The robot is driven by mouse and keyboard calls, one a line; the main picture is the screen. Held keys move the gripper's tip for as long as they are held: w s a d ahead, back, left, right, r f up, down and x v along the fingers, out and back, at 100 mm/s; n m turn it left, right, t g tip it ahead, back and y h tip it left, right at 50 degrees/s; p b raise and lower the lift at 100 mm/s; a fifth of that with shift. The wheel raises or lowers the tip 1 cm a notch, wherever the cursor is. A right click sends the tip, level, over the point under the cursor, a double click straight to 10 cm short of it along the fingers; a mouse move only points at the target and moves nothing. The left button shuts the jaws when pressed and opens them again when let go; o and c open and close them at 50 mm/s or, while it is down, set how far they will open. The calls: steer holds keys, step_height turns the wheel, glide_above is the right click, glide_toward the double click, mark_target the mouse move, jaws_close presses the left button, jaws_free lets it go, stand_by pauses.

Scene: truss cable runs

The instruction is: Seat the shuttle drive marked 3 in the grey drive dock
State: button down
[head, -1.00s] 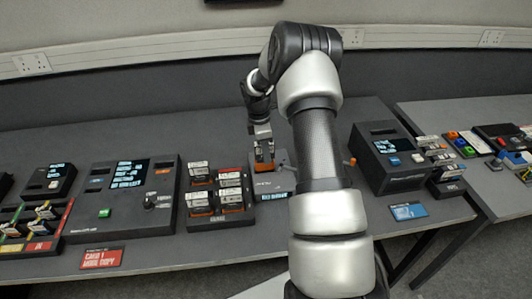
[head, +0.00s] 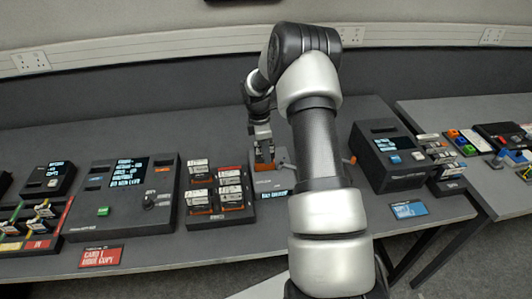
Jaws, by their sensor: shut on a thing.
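My gripper (head: 264,152) points down over the grey drive dock (head: 270,183) near the middle of the table. It is shut on a drive (head: 265,164) that shows orange between and below the fingers. The drive is upright at the dock's top. I cannot read its number, and I cannot tell how deep it sits in the dock. The dock has a small lit display at its front. My arm hides the dock's right side in part. An orange-tipped lever (head: 349,160) stands to the right of my arm.
A rack of several white-labelled drives (head: 218,215) stands just left of the dock. Further left is a dark console (head: 125,198) with a screen and green button. A dark box with a display (head: 388,157) stands right of my arm.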

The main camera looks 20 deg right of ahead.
steer(key=shift+f+b, duration=0.9)
steer(key=shift+f, duration=0.65)
stand_by(0.8)
stand_by(0.3)
steer(key=c, duration=1.1)
jaws_free()
steer(key=shift+r+p, duration=2.25)
steer(key=shift+r, duration=1.5)
